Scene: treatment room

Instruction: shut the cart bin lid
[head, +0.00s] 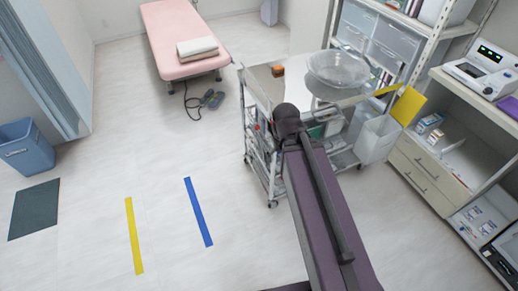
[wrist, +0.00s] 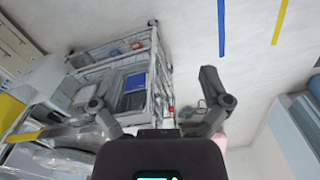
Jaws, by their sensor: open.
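The cart (head: 262,150) stands in the middle of the head view, with a pale bin (head: 377,139) at its right end. The bin's yellow lid (head: 408,105) stands raised and tilted at the bin's far right side, so the bin is open. In the wrist view the lid (wrist: 10,112) is at the left edge, next to the pale bin (wrist: 38,82). My gripper (wrist: 152,92) is open and empty in the wrist view, its fingers spread in front of the cart, apart from the lid. In the head view the gripper is not distinguishable behind my arm.
A clear bowl (head: 338,68) and an orange-brown block (head: 277,71) are on the cart top. A drawer cabinet (head: 430,172) stands close right of the bin, and a shelf rack (head: 433,45) behind. A pink bed (head: 180,35) is at the back.

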